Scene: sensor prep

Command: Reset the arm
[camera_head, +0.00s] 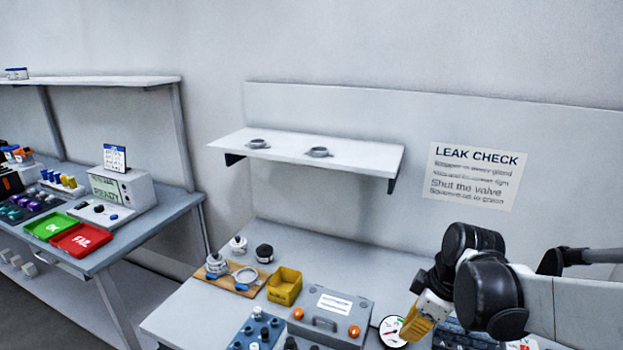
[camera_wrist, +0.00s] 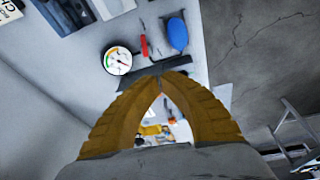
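My gripper (camera_head: 421,326) shows at the lower right of the head view, at the end of my arm, with its yellow fingers pointing down above the bench. In the wrist view the two ribbed yellow fingers of my gripper (camera_wrist: 161,84) curve together and meet at their tips. I see nothing held between them. A dark bar (camera_wrist: 150,72) shows just beyond the fingertips, apart from them as far as I can tell.
A round gauge (camera_head: 392,331) lies near my gripper; it also shows in the wrist view (camera_wrist: 117,61). A grey case (camera_head: 352,302), a yellow bin (camera_head: 284,286) and a wooden board (camera_head: 243,290) stand leftward. A wall shelf (camera_head: 366,156) holds two rings. A blue object (camera_wrist: 177,34) lies near the bench edge.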

